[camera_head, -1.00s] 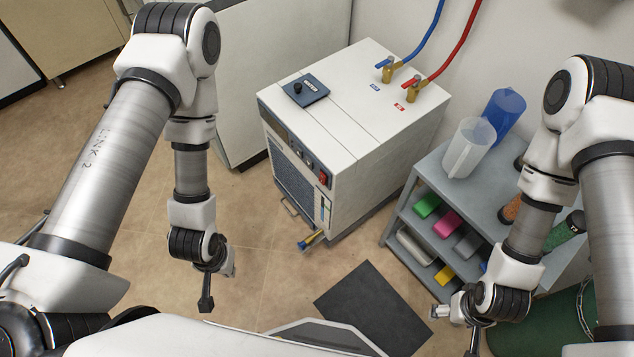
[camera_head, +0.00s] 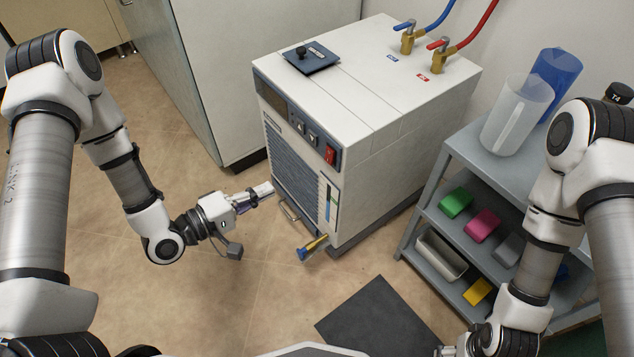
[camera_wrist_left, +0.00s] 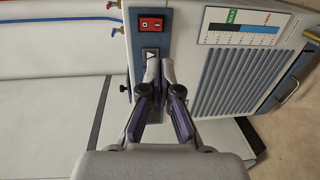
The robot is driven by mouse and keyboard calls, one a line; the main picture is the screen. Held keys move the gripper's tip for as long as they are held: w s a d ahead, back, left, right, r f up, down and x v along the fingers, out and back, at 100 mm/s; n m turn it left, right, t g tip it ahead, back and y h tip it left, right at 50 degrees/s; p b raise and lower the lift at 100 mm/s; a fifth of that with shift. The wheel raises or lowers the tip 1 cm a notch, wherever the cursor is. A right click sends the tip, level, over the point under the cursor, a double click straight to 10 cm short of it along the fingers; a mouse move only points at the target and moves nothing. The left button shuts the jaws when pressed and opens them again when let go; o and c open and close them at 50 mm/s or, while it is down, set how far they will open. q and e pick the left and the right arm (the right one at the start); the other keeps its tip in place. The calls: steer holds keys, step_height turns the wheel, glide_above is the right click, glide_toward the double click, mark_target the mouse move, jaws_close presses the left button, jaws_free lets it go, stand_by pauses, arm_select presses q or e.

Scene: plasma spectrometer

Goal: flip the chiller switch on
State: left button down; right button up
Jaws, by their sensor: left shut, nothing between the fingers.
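The chiller (camera_head: 370,125) is a white box with a dark blue front panel, standing on the floor in the middle of the head view. Its red rocker switch (camera_head: 330,154) is at the right end of the front panel. In the wrist view the switch (camera_wrist_left: 151,24) shows O and I marks; which side is pressed I cannot tell. My left gripper (camera_head: 266,190) is shut and empty, left of the chiller's front and lower than the switch. In the wrist view its fingertips (camera_wrist_left: 159,68) lie below the switch, by the arrow buttons. My right gripper (camera_head: 447,350) is mostly cut off at the bottom edge.
A yellow-and-blue drain valve (camera_head: 312,247) sticks out low at the chiller's front. Blue and red hose taps (camera_head: 438,55) stand on its top. A grey shelf cart (camera_head: 465,160) with jugs and bins stands right. Floor at the front left is clear.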

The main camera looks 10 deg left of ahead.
mark_target(327, 161)
arm_select(q)
steer(key=shift+r, duration=0.1)
steer(key=shift+d, duration=0.1)
steer(key=b+x, duration=0.3)
steer(key=x, duration=1)
steer(key=shift+w+d+b, duration=0.3)
steer(key=shift+w, duration=0.05)
